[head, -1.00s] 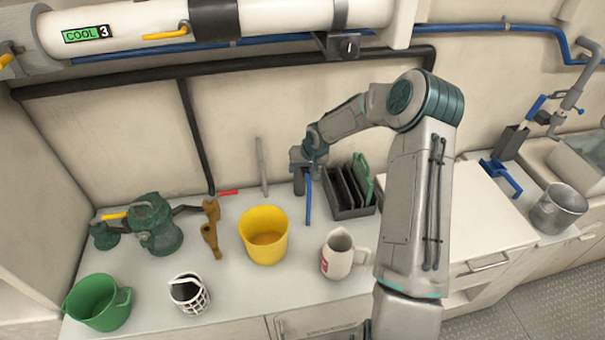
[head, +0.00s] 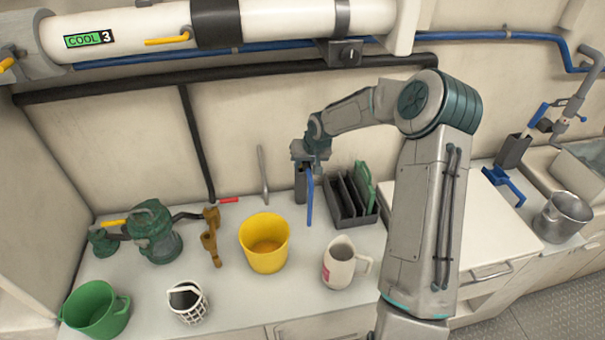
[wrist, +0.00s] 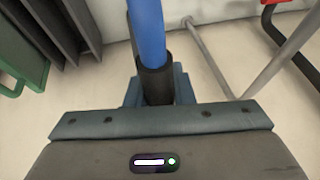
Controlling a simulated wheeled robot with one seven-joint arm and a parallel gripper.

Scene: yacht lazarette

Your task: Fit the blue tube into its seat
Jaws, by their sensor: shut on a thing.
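My gripper (head: 310,163) is shut on the blue tube (head: 309,197), above the back of the counter. The tube hangs down from the jaws, nearly upright, in the head view. In the wrist view the blue tube (wrist: 147,30) runs up out of the picture, with a black collar (wrist: 155,80) around it at the jaws. A dark grey upright block (head: 300,186) stands just left of the tube in the head view. I cannot tell whether it is the seat or whether the tube touches it. No seat opening shows clearly.
A dark rack (head: 350,208) with a green panel stands close right of the tube. A yellow bucket (head: 264,250) and a white mug (head: 340,266) stand in front. A grey rod (head: 263,175) leans behind. Some bare counter lies between bucket and rack.

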